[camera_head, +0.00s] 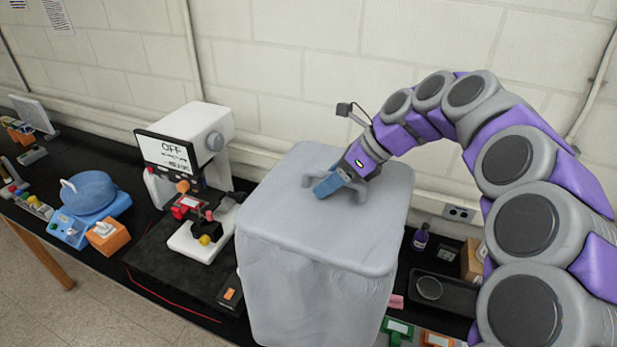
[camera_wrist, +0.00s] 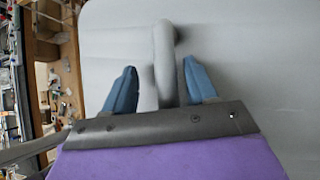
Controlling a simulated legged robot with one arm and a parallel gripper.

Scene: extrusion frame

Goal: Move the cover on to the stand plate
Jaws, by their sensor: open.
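The cover (camera_head: 310,235) is a large, pale grey, box-like hood with rounded edges, upright at the table's middle. Its flat top also fills most of the wrist view (camera_wrist: 260,50). A grey bar handle (camera_head: 308,181) is on its top. My gripper (camera_head: 328,186) is over this handle, pointing down. In the wrist view its blue fingers (camera_wrist: 160,72) are apart, one on each side of the handle (camera_wrist: 165,45), with gaps visible. A dark flat plate (camera_head: 165,262) lies under the white machine, left of the cover; it looks like the stand plate. The cover's underside is hidden.
A white machine (camera_head: 205,135) with an "OFF" screen stands on the dark plate. A blue rounded device (camera_head: 92,192) is farther left. A small purple bottle (camera_head: 421,237) and a black tray (camera_head: 445,292) are right of the cover. A wall runs behind.

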